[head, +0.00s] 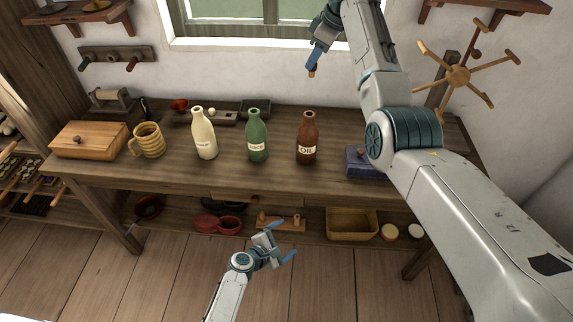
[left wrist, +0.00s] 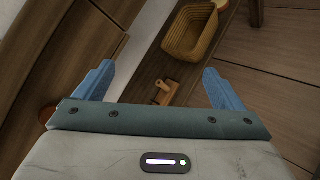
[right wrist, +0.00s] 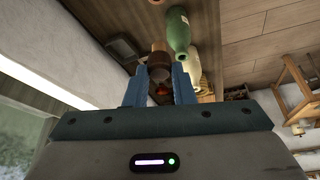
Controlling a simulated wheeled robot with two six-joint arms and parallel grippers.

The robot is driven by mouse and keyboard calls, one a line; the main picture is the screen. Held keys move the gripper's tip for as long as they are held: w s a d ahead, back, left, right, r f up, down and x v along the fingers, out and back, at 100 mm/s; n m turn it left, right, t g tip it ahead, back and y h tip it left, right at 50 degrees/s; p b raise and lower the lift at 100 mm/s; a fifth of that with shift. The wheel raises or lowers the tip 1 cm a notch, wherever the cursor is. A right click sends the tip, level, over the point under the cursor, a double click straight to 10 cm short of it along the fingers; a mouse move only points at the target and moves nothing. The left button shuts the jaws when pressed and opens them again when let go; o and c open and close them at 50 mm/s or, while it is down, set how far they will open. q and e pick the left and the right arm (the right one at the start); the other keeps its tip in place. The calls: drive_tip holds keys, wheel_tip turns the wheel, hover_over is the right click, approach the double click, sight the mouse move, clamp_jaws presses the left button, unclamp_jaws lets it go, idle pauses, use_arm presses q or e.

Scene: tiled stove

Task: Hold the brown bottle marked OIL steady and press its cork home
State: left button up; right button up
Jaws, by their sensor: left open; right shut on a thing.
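The brown bottle marked OIL (head: 307,130) stands upright on the wooden workbench, its mouth open at the top. My right gripper (head: 312,67) is high above and behind it, near the window, shut on a small tan cork (head: 311,72). My left gripper (head: 284,241) is open and empty, low in front of the bench. Its spread fingers also show in the left wrist view (left wrist: 160,88).
A green bottle (head: 257,135) and a cream bottle (head: 204,138) stand left of the brown one. A blue box (head: 358,162) lies to its right, partly behind my right arm. A mug (head: 149,141) and bread box (head: 88,139) are farther left. The bench front (head: 230,182) is clear.

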use_arm(q)
drive_tip(key=w+d+r+n+t+h, duration=0.25)
drive_tip(key=w+r, duration=0.25)
drive_tip(key=r, duration=0.5)
drive_tip(key=n+t+y, duration=0.2)
drive_tip(key=n+t, duration=0.1)
drive_tip(key=n, duration=0.4)
approach(307, 142)
drive_tip(key=w+f, duration=0.1)
drive_tip(key=w+a+f, duration=0.1)
drive_tip(key=f, duration=0.1)
drive_tip(key=shift+f, duration=0.1)
drive_tip(key=shift+w+d+n, duration=0.15)
drive_tip(key=shift+w+n, duration=0.1)
drive_tip(key=shift+w, duration=0.05)
drive_tip(key=x, duration=1.1)
drive_tip(key=shift+s+f, duration=0.1)
drive_tip(key=shift+c, duration=0.2)
drive_tip(key=c, duration=1.4)
drive_tip(key=shift+c, duration=0.2)
